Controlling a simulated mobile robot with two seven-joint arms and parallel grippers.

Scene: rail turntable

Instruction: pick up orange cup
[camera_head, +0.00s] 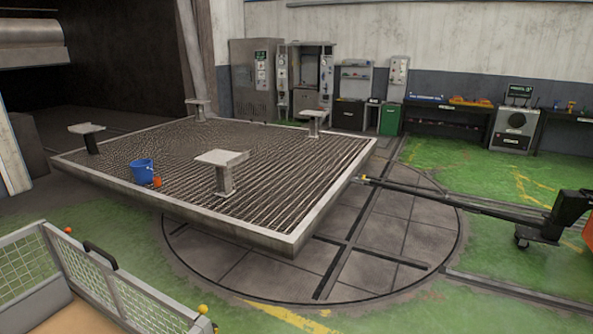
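A small orange cup (157,181) stands near the front left edge of a large grated platform (296,237). It is just right of a blue bucket (142,168) with a handle, and the two look close together. I cannot tell whether they touch. Neither of my grippers shows in the head view.
Several flat-topped posts, one being the near post (222,160), stand on the platform. A mesh-sided cart (90,270) is at the front left. An orange and black machine (567,215) with a long bar is at the right. Green floor (440,165) is open behind the turntable.

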